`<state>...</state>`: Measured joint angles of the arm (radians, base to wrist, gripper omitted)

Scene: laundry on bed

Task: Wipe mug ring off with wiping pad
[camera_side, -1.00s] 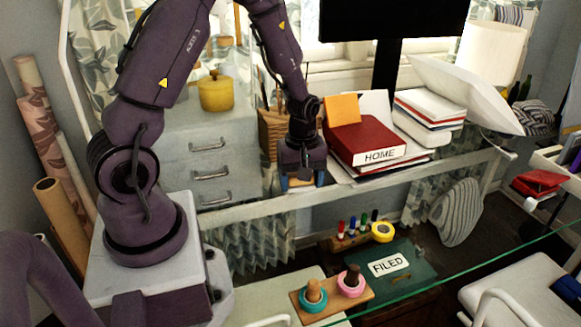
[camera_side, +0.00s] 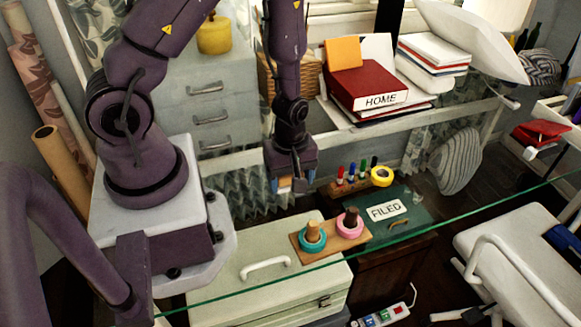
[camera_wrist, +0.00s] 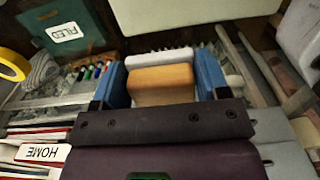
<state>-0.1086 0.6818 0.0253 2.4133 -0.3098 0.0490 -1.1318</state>
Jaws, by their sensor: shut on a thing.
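My gripper (camera_side: 294,184) points down with its blue fingers shut on the wiping pad, an orange-tan block (camera_wrist: 161,80) with a white, ridged-edged layer beyond it. In the side view only a small orange and white part of the pad (camera_side: 286,184) shows between the fingers. The gripper is in front of the desk's pale front rail, left of the marker rack and behind the cream box. In the wrist view, my gripper (camera_wrist: 162,74) has one finger on each side of the block. I cannot make out a mug ring in either view.
A cream box (camera_side: 235,265) stands in front, with a wooden ring-peg board (camera_side: 330,240) at its right. Beyond are a green FILED box (camera_side: 408,220), a marker rack (camera_side: 350,183) and yellow tape (camera_side: 382,176). A red HOME binder (camera_side: 365,83) lies on the desk.

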